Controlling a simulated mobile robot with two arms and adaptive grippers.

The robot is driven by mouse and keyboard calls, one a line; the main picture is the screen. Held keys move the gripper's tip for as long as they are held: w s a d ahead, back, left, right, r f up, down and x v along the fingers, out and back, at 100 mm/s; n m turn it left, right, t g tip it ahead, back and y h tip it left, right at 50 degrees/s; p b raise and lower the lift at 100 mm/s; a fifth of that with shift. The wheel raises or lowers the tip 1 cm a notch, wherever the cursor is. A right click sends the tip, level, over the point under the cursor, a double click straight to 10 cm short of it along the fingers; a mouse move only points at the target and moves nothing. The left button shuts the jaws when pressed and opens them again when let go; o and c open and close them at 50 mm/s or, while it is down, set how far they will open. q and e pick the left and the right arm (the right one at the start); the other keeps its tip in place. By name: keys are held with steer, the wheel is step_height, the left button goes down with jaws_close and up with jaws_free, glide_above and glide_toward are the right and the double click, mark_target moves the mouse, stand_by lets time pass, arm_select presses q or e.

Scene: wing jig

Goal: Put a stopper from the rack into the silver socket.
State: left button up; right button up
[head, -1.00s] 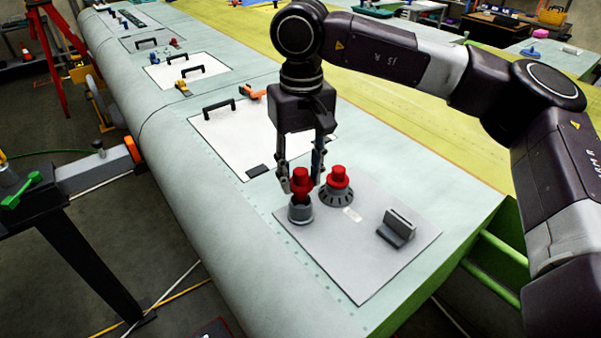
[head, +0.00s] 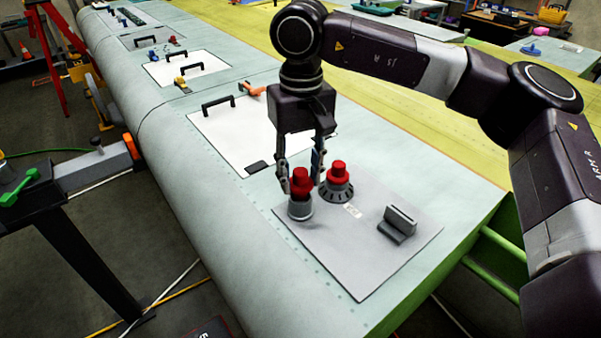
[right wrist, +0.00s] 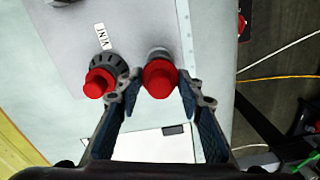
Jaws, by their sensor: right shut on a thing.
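My right gripper (head: 301,179) is shut on a red stopper (head: 301,184), one finger on each side. The stopper is upright at the mouth of the silver socket (head: 300,209), its dark lower part no longer showing; I cannot tell how deep it sits. In the right wrist view the held stopper (right wrist: 160,78) is between the fingertips, with the silver socket (right wrist: 158,52) partly hidden behind it. A second red stopper (head: 339,172) stands in a dark ribbed socket (head: 337,192) just to the right. My left gripper is out of view.
The sockets stand on a grey plate (head: 360,265) on the wing's near end. A grey slotted block (head: 398,224) is on its right part. A white panel with a black handle (head: 218,104) and an orange clamp (head: 252,89) lie behind. The plate's front part is clear.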

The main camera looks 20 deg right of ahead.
steer(key=shift+f+b, duration=0.85)
steer(key=shift+f, duration=0.25)
steer(key=o, duration=1.2)
step_height(320, 180, up, 12)
steer(key=shift+r, duration=0.1)
